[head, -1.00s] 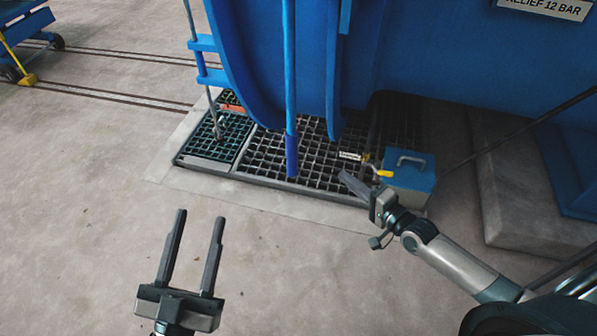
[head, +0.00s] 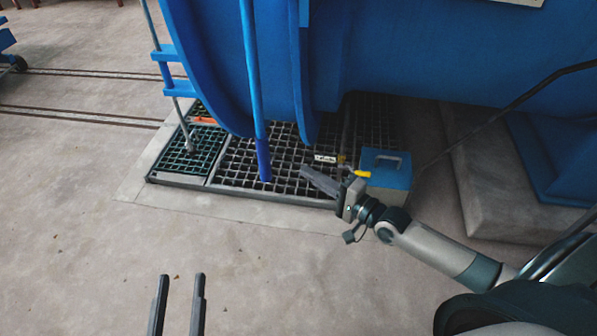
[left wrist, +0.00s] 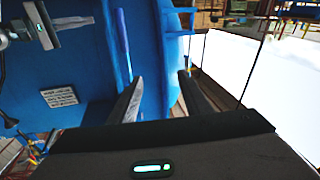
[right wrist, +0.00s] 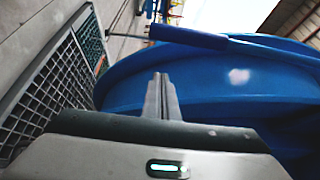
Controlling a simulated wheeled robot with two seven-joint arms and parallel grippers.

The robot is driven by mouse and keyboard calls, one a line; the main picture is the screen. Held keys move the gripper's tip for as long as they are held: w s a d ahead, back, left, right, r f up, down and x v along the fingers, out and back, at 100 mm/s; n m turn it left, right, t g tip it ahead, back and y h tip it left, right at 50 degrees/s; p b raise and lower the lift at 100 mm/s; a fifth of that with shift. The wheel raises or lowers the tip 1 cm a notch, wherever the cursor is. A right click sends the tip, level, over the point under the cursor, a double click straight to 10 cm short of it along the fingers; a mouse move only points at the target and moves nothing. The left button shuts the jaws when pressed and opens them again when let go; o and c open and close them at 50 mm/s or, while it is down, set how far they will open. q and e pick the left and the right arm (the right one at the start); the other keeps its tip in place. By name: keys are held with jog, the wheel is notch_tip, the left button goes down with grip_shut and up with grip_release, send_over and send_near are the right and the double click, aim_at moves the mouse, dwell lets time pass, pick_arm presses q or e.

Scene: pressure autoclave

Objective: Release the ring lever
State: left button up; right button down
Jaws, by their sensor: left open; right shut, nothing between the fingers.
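The ring lever (head: 254,90) is a long blue bar hanging beside the big blue vessel (head: 420,50), with a darker blue grip (head: 263,160) at its lower end above the floor grating. The grip also shows in the left wrist view (left wrist: 122,32) and the right wrist view (right wrist: 185,37). My left gripper (head: 181,276) is open and empty, low in the head view, apart from the lever. My right gripper (head: 304,171) is shut and empty, to the right of the grip and apart from it. In the right wrist view its fingers (right wrist: 160,80) point toward the blue vessel.
A dark floor grating (head: 225,178) lies under the vessel. A blue box (head: 386,172) with a handle and a yellow lever (head: 361,173) are near my right gripper. A concrete plinth (head: 470,185) stands at right. The floor at front left is clear.

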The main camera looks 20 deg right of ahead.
jog(key=b+x, duration=0.2)
jog(key=x, duration=0.8)
pick_arm(q)
jog(key=shift+s+d+r+t+h+p, duration=0.15)
jog(key=shift+s+r+t, duration=0.15)
jog(key=shift+r, duration=0.35)
jog(key=shift+s+a+r+t+h+p, duration=0.1)
jog(key=shift+s+r+t+p, duration=0.05)
jog(key=shift+r+t, duration=0.4)
jog(key=shift+s+d+r+t+h+p, duration=0.15)
jog(key=shift+s+r+t, duration=0.1)
jog(key=shift+r, duration=0.45)
pick_arm(e)
jog(key=shift+s+a, duration=1.4)
jog(key=shift+s, duration=0.25)
pick_arm(q)
jog(key=shift+f, duration=0.15)
pick_arm(e)
jog(key=shift+s, duration=0.1)
